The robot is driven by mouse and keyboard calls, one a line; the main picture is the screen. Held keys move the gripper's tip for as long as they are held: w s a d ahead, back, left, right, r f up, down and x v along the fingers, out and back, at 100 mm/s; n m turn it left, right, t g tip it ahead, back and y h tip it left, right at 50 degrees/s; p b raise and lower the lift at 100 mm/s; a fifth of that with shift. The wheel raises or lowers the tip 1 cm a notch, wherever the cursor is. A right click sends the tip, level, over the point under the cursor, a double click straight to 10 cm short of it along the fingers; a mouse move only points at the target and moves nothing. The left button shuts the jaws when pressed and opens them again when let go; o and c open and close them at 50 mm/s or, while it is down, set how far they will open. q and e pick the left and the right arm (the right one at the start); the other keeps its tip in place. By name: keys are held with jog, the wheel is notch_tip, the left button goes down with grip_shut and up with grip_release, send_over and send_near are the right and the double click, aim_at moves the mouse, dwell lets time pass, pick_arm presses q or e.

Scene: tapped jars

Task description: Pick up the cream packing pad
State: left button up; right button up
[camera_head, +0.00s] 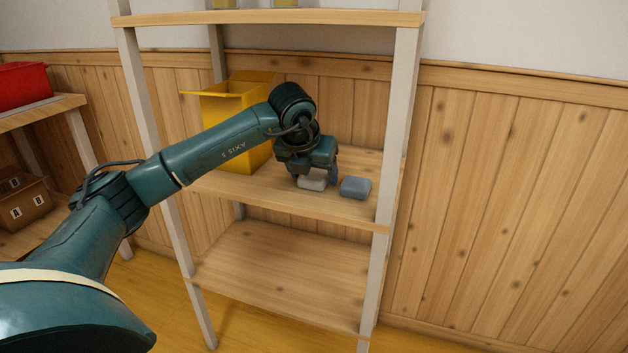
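The cream packing pad (313,183) is a small pale block on the middle shelf (270,197) of the rack. My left gripper (315,180) reaches down over it from above, with a finger on each side of the pad. The gripper body hides the pad's upper part. I cannot tell whether the fingers touch it or are closed on it. A blue-grey pad (356,187) lies just right of the gripper on the same shelf. My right gripper is not in view.
A yellow bin (232,120) stands on the middle shelf, left of and behind the gripper. The upright post (390,150) rises right of the blue-grey pad. The lower shelf (280,270) is empty. A red bin (22,86) and cardboard boxes (22,200) stand on a left rack.

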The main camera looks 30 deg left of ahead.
pick_arm(q)
jog(key=c, duration=0.8)
